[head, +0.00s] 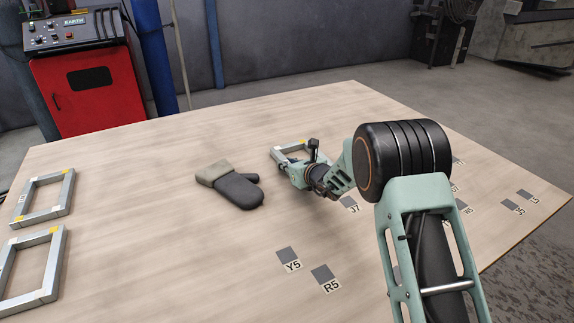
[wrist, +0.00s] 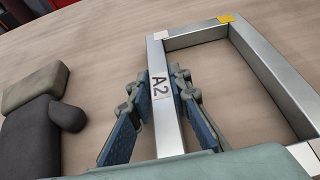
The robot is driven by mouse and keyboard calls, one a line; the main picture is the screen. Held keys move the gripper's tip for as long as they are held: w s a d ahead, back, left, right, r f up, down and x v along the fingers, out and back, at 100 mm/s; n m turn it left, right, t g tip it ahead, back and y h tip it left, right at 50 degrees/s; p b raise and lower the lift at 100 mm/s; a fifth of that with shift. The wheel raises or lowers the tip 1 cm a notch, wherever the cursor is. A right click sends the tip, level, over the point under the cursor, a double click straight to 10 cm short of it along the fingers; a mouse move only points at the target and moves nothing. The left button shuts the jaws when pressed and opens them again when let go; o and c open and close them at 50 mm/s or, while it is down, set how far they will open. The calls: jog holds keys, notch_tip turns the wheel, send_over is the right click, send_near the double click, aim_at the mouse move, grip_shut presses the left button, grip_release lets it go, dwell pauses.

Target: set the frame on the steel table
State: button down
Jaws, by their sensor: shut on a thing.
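A rectangular galvanized frame (head: 288,147), marked A2, is at my gripper (head: 284,161) near the middle of the table in the head view. In the wrist view the frame (wrist: 272,76) shows its A2 bar between the two blue finger pads of my gripper (wrist: 160,88), which is shut on that bar. A yellow patch marks one far corner. I cannot tell whether the frame touches the tabletop or hangs just above it. The only table in view (head: 130,175) has a pale, wood-looking top; no bare steel top shows.
A grey mitt (head: 238,190) lies left of my gripper; it also shows in the wrist view (wrist: 40,125). Two other frames (head: 46,196) (head: 32,268) lie at the left edge. Dark labelled squares (head: 288,255) dot the front and right. A red machine (head: 88,90) stands behind.

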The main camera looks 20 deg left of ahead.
jog(key=c, duration=2.1)
grip_release()
jog(key=o, duration=0.3)
jog(key=shift+r, duration=0.1)
